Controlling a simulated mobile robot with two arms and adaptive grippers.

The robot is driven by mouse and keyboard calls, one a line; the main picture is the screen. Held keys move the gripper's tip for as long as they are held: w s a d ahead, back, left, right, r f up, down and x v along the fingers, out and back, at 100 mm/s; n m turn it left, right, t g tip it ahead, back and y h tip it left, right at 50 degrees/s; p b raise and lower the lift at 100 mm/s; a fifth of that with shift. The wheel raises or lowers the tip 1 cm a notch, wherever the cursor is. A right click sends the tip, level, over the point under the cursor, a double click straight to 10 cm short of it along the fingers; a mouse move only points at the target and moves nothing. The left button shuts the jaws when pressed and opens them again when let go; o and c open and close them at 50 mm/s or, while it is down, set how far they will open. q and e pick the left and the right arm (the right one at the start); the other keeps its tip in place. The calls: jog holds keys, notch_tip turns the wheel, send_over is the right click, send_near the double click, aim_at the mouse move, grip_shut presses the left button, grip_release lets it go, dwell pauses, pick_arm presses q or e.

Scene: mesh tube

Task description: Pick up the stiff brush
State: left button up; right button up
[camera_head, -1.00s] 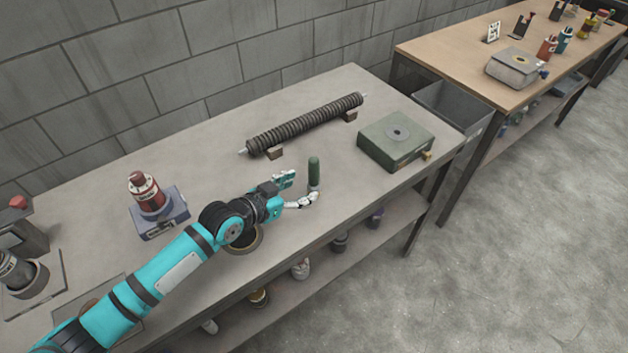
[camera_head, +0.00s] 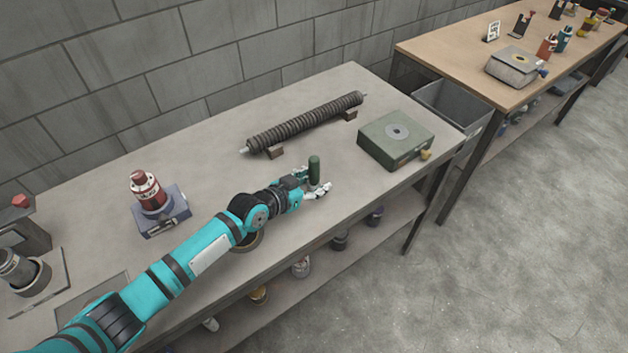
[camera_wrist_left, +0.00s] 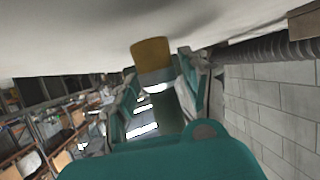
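The stiff brush (camera_head: 314,168) stands upright on the grey bench, its dark green handle up. In the left wrist view, which is upside down, its tan bristle end (camera_wrist_left: 152,55), pale collar and green handle show between my fingers. My left gripper (camera_head: 312,181) is low over the bench, one finger on each side of the brush. The fingers look spread, and I see no clear grip on it. The gripper hides the lower part of the brush in the head view. My right gripper is not in view.
A ridged dark tube (camera_head: 305,123) lies on two small supports behind the brush. A green box (camera_head: 396,139) stands to the right and a red bottle on a blue-grey base (camera_head: 160,212) to the left. A round ring (camera_head: 247,243) lies partly under my arm.

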pick_arm(q)
grip_shut()
jog(key=shift+r, duration=0.15)
